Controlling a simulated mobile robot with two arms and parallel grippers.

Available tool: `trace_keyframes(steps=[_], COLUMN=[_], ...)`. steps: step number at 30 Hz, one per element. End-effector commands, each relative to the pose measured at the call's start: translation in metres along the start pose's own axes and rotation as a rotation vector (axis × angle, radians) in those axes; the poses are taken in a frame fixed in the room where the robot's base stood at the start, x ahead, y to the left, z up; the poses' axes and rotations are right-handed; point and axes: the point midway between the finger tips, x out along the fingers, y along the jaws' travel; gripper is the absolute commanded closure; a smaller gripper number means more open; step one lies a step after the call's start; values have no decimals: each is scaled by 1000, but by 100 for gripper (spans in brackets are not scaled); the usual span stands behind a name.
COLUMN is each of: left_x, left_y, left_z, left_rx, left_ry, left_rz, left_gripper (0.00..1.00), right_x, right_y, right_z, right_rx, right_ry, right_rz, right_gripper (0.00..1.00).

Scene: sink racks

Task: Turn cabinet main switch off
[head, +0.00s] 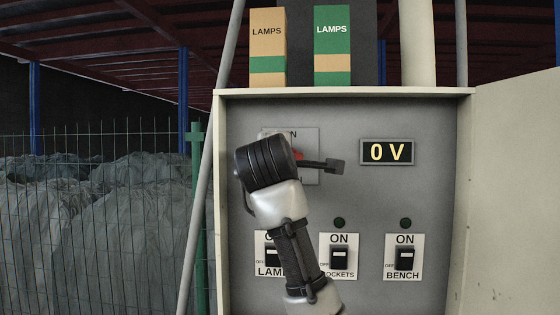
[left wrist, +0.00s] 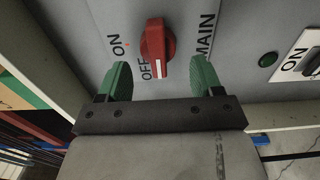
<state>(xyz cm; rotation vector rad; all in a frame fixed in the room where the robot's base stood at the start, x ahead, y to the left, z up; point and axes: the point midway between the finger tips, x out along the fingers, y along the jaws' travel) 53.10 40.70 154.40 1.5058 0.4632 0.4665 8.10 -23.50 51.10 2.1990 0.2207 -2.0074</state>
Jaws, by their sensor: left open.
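In the head view only a sliver of the red knob (head: 298,155) shows behind my left wrist. My left gripper (left wrist: 160,75) is open and empty, with one green finger on each side of the knob's near end, apart from it. Its fingers are hidden in the head view. The grey cabinet (head: 345,112) has a display (head: 387,152) reading 0 V. My right gripper is not in view.
Below are the lamps switch (head: 271,255), partly behind my arm, the sockets switch (head: 339,258) and the bench switch (head: 404,258). The indicators above sockets and bench are dark. The cabinet door (head: 515,190) stands open at right. Two LAMPS boxes (head: 332,45) stand on top.

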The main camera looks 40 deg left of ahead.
Motion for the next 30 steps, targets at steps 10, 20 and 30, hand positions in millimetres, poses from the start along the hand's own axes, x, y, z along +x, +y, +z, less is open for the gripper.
trace_keyframes(steps=[10,20,30], left_x=[-69,-97,-97], left_y=[-4,-1,-1], left_z=[0,-1,-1], left_rx=[-4,-2,-1], left_ry=[-2,0,0], left_rz=[4,0,0], left_gripper=[34,34,34], right_x=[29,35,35], right_y=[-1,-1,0], right_z=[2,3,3], right_rx=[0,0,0], right_ry=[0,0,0], right_rz=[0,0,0], right_gripper=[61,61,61])
